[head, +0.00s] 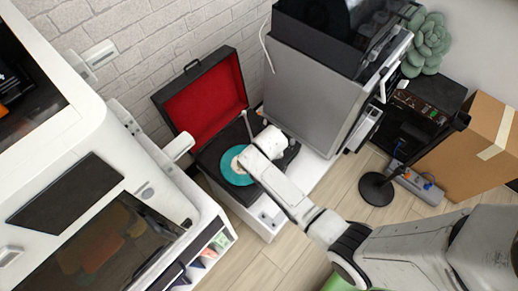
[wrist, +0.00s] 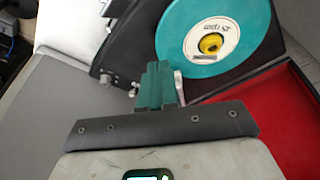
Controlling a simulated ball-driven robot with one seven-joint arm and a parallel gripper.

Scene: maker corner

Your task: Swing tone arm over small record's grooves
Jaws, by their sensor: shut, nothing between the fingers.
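The small teal record (head: 232,176) lies on the open record player, its right part hidden by my arm in the head view. In the wrist view the record (wrist: 238,58) has a white label and a yellow centre. My gripper (wrist: 157,68) is shut, with its green fingers together and empty, beside the record's lower left edge. A slim silver piece, seemingly part of the tone arm (wrist: 179,88), stands just right of the fingers; whether they touch it I cannot tell.
The player's raised red-lined lid (head: 207,98) stands behind the record. A large grey box (head: 310,100) rises close on the right. A white machine (head: 150,200) stands on the left. A black lamp base (head: 377,188) is on the floor.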

